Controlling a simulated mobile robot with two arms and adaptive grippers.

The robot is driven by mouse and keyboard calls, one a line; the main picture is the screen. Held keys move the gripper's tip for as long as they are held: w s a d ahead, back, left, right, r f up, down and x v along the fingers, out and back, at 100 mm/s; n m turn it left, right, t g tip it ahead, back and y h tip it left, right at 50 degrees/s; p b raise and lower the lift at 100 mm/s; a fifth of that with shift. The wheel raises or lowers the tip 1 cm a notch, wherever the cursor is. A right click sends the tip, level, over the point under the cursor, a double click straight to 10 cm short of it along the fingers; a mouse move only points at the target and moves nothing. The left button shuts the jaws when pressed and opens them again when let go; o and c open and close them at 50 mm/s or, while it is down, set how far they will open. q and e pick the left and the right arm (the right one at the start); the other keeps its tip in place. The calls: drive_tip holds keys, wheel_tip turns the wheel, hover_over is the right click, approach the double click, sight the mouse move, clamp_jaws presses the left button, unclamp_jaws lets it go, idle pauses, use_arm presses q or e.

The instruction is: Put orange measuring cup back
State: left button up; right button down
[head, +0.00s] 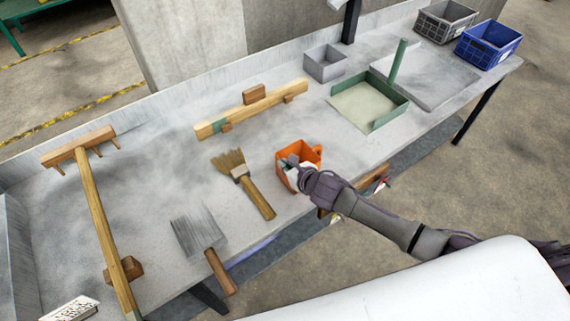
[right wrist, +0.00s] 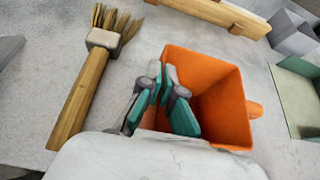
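The orange measuring cup (head: 312,153) is a square, open-topped box near the front edge of the grey table in the head view. In the right wrist view the cup (right wrist: 225,105) fills the middle, with its open mouth showing and a small tab on its right side. My right gripper (head: 291,161) is at the cup's left part. In the wrist view its teal-padded fingers (right wrist: 163,80) are close together, one on each side of the cup's left wall, pinching it. I cannot tell whether the cup rests on the table or is slightly raised. My left gripper is out of view.
A brush (head: 245,182) lies just left of the cup, and a scraper (head: 203,243) farther left. A wooden bar (head: 250,109) lies behind. A green tray (head: 382,118), a grey box (head: 325,63) and crates (head: 488,45) stand to the right. A wooden rake (head: 97,215) lies at far left.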

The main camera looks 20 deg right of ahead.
drive_tip(key=c, duration=1.8)
unclamp_jaws()
drive_tip(key=shift+f, duration=0.15)
drive_tip(key=o, duration=0.5)
drive_tip(key=shift+r, duration=0.25)
drive_tip(key=shift+s+d, duration=0.15)
drive_tip(key=shift+s, duration=0.1)
drive_tip(key=v, duration=1.1)
drive_tip(key=shift+s+r, duration=0.15)
